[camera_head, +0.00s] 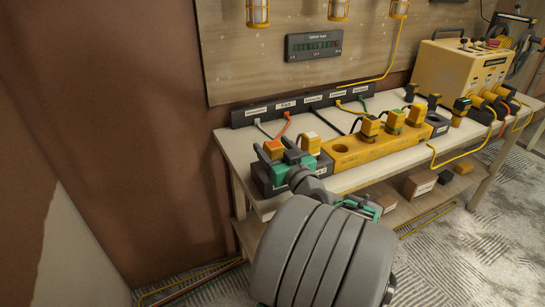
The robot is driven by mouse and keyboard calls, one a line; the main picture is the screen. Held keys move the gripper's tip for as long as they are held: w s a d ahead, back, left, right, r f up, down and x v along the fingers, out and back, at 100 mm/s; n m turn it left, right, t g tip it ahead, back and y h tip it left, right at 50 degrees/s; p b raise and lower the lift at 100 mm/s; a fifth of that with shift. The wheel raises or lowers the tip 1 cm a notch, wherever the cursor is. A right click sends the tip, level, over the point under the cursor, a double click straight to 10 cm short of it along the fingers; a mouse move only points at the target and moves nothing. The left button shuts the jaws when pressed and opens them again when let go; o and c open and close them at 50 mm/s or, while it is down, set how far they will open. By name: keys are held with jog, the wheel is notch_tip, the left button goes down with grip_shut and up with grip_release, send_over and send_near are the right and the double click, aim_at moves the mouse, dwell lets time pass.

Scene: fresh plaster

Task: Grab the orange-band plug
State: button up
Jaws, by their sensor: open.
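The orange-band plug (273,147) is yellow with an orange-red top and stands at the left end of a dark block (262,183) on the workbench's near left end. An orange cable runs from it up to a labelled strip. My gripper (279,157) is open, its grey fingers right at the plug, apparently one on each side. I cannot tell whether they touch it. The fingers hide the plug's lower part. A second yellow plug (310,142) with a pale top stands just to the right on the same block.
A yellow power strip (350,157) with several plugs lies to the right on the bench (385,172). The labelled dark strip (290,107) runs along the back. A yellow box (450,72) and several black and yellow tools fill the far right. Boxes stand on the lower shelf.

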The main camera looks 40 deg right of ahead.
jog(key=x, duration=0.2)
jog(key=shift+w+d, duration=0.1)
jog(key=shift+w, duration=0.2)
jog(key=shift+c, duration=0.4)
grip_shut()
